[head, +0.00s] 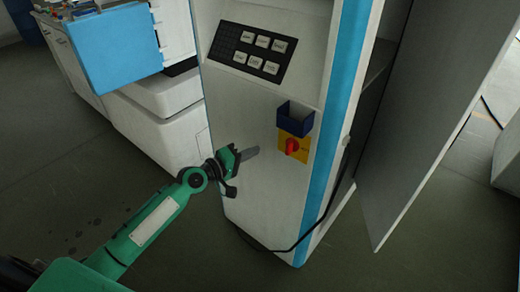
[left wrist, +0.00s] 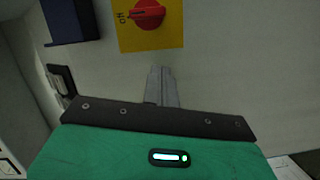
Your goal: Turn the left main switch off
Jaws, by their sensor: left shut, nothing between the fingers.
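The main switch is a red rotary knob (head: 291,146) on a yellow plate (head: 301,153), low on the white machine cabinet's front. My right gripper is not in view.
A dark blue open box (head: 296,117) is fixed just above the switch. A black button panel (head: 252,51) is higher up. A cabinet door (head: 437,110) stands open at right, and a black cable (head: 318,231) runs down the cabinet's lower side. Floor in front is clear.

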